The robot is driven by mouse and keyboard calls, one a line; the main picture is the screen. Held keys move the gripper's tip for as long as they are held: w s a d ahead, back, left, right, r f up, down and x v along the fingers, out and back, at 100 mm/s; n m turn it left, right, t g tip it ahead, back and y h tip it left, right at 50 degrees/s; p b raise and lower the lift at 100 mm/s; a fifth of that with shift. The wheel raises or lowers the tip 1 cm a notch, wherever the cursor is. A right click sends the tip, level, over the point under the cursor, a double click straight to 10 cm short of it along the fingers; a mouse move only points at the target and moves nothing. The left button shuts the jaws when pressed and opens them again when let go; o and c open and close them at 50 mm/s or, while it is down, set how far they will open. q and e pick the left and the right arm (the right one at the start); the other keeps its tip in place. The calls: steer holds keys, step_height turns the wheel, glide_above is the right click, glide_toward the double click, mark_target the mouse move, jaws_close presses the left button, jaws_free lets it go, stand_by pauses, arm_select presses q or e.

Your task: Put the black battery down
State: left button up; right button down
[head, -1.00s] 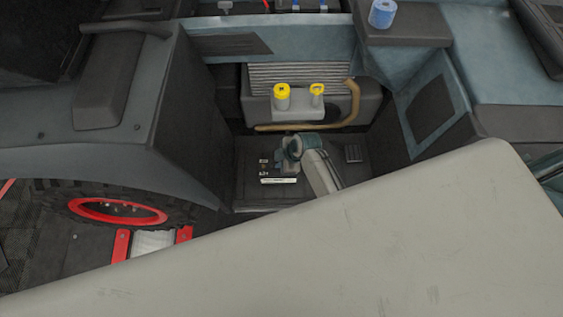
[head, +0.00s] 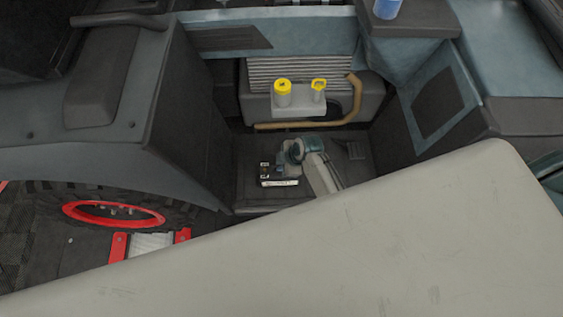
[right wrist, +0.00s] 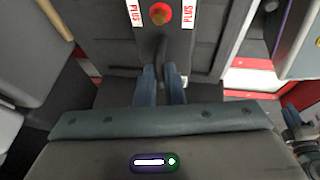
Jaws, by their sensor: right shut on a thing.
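The black battery (head: 266,172), with a pale strip along its near edge, shows in the head view inside the dark bay. My right gripper (head: 288,160) is at its upper right side. In the right wrist view the battery (right wrist: 177,45) fills the top middle, with a red round cap and white PLUS labels. The teal fingers of my right gripper (right wrist: 160,72) are shut on it. Whether its underside touches the bay floor (head: 250,200) is hidden. My left gripper is not in view.
A white reservoir (head: 299,106) with two yellow caps and a tan hose (head: 300,125) stand behind the battery. Dark bay walls rise at left (head: 195,130) and right (head: 440,105). A red-rimmed wheel (head: 115,213) is at lower left.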

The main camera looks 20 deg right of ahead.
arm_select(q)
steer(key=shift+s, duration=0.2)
arm_select(e)
steer(key=c, duration=1.5)
jaws_free()
steer(key=shift+c, duration=0.2)
